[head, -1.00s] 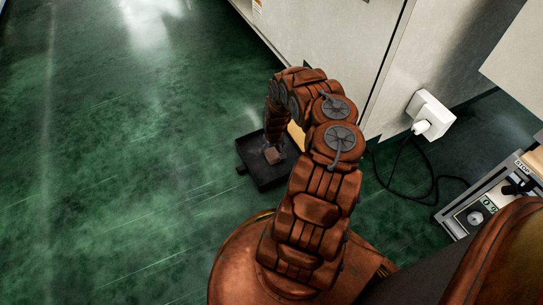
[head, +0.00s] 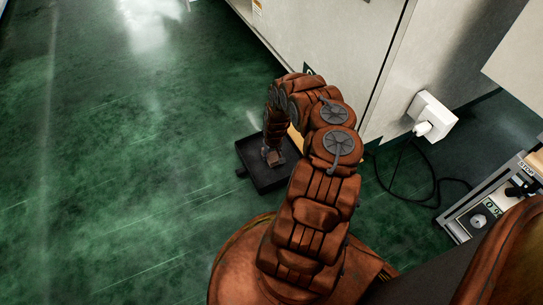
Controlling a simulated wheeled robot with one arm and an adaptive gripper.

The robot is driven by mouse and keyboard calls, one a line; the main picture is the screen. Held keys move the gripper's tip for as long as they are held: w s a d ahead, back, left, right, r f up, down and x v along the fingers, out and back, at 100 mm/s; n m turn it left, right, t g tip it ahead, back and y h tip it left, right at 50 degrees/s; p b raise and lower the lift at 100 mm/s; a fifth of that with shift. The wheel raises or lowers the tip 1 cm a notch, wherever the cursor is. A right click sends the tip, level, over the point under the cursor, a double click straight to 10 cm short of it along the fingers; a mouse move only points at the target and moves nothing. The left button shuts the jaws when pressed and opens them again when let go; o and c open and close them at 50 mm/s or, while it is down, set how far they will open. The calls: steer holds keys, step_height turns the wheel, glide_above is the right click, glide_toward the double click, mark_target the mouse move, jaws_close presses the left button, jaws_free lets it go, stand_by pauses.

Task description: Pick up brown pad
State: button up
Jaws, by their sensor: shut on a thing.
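The small brown pad (head: 275,160) is in the black tray (head: 256,181) on the green floor. My gripper (head: 272,153) points down over the tray, with its fingertips at the pad. It is shut on the pad. The fingers are small and dark here, so the exact grip is hard to see. I cannot tell whether the pad touches the tray's bottom. My own arm hides the tray's right side.
A pale cabinet (head: 345,40) stands close behind the tray. A white plug box (head: 430,115) with a black cable (head: 408,198) is at right, near a control unit (head: 483,217). The floor (head: 110,170) at left is clear.

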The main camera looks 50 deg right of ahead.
mark_target(271, 154)
steer(key=shift+r, duration=0.1)
step_height(271, 154, up, 10)
steer(key=p, duration=0.6)
stand_by(0.7)
